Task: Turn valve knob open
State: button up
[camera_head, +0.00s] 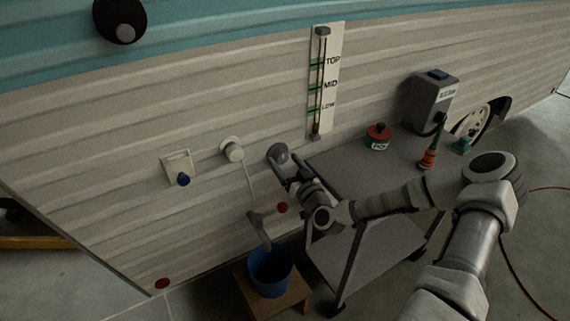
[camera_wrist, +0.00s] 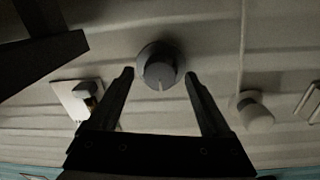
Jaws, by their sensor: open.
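A round grey knob (camera_head: 278,152) is mounted on the camper's ribbed wall, left of the cart. In the wrist view the grey knob (camera_wrist: 160,65) faces me, with a thin pale pointer mark on it. My gripper (camera_head: 283,170) is in front of the knob. In the wrist view my gripper's (camera_wrist: 159,76) two dark fingers are spread, with the knob showing between and just beyond their tips. I cannot tell whether either finger touches it. A grey spout (camera_head: 260,226) with a small red knob (camera_head: 283,208) beside it is lower on the wall.
A blue bucket (camera_head: 270,276) stands on a wooden stool below the spout. A grey cart (camera_head: 340,163) is to the right, bearing a red-topped tin and a grey box. A level gauge (camera_head: 323,80), white round fitting (camera_head: 233,151) and blue-knobbed plate (camera_head: 177,166) are on the wall.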

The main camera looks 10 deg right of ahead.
jog(key=shift+w, duration=0.2)
grip_shut()
dwell(0.4)
